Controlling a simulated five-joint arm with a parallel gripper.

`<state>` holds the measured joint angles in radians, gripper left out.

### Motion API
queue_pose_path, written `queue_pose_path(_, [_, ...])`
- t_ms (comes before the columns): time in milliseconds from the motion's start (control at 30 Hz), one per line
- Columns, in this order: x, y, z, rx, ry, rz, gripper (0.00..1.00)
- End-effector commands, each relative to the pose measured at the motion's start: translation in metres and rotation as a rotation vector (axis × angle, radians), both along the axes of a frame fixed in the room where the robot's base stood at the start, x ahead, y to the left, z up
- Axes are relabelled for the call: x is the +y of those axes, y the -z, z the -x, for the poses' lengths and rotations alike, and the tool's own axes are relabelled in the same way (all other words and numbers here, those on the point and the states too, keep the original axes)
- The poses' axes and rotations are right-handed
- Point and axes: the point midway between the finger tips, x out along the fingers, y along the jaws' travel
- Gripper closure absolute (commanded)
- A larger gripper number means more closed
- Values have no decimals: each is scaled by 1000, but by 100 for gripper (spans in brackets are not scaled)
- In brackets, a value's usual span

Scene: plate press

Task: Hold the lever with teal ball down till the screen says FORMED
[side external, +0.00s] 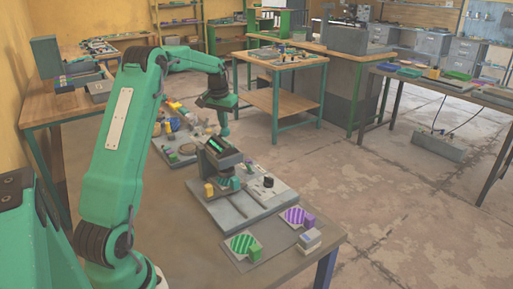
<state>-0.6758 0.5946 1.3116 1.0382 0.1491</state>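A press (222,160) with a dark, tilted head stands on a grey base plate (235,213) at the table's middle. Its head carries a small panel with green marks; I cannot read any word on it. A small teal part (235,183) shows low at the press; I cannot tell whether it is the lever's ball. The lever itself is not clearly visible. My gripper (225,132) points down just above and behind the press head, seemingly apart from it. Its fingers are too small to tell open from shut, and I see nothing held in it.
A yellow block (209,190) and a black knob (268,182) are on the base plate. Nearer are a green striped disc (243,243), a green block (256,252), a purple striped disc (295,215) and a purple block (309,220). Several small parts crowd the table behind the press.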

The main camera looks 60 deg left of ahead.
Motion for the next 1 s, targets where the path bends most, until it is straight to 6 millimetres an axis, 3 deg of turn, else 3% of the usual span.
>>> queue_pose_path(1000, [0, 9, -7, -2, 1, 1, 100])
